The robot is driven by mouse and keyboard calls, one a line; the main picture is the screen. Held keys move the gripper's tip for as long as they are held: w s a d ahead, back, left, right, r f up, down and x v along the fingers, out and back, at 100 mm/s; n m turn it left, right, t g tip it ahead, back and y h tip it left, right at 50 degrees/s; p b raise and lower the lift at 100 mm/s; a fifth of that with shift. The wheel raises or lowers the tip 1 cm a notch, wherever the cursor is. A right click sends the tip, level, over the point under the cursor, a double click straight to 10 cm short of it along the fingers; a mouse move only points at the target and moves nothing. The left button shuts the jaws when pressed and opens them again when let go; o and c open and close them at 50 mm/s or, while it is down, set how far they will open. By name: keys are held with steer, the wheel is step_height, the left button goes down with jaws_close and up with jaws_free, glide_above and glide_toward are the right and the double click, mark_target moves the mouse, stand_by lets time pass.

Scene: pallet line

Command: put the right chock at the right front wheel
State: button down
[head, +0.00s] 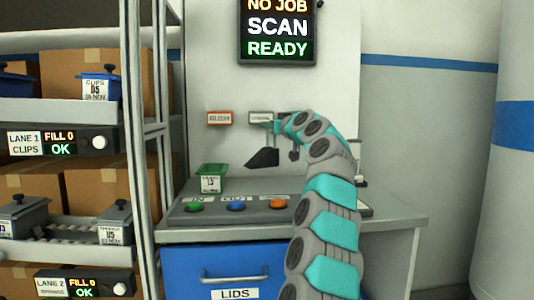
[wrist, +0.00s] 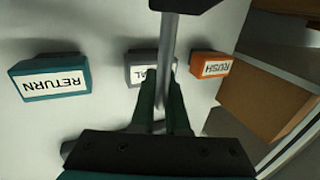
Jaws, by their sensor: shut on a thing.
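A dark wedge-shaped piece (head: 263,157), which looks like a chock, hangs below my gripper (head: 270,126) in front of the white wall panel. In the wrist view, the green fingers of my gripper (wrist: 162,90) are shut on a grey rod (wrist: 170,45). The rod ends in a dark block (wrist: 186,4) at the top edge, cut off by the frame. A second small dark piece (head: 294,153) shows beside the arm, partly hidden. No wheel or vehicle is in view.
A grey bench (head: 390,222) with coloured buttons and a green bin (head: 211,178) stands below. Wall labels are orange (head: 220,118), grey (head: 260,117) and teal (wrist: 50,77). A rack (head: 135,80) stands left, a white column (head: 515,170) right. A display (head: 277,32) hangs above.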

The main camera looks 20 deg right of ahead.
mark_target(268, 147)
step_height(268, 147, down, 4)
steer(key=shift+r+b, duration=0.15)
steer(key=shift+b, duration=0.3)
steer(key=shift+a+f, duration=0.15)
steer(key=shift+f, duration=1.65)
steer(key=shift+b, duration=0.3)
steer(key=shift+f, duration=0.15)
steer(key=c, duration=0.9)
jaws_free()
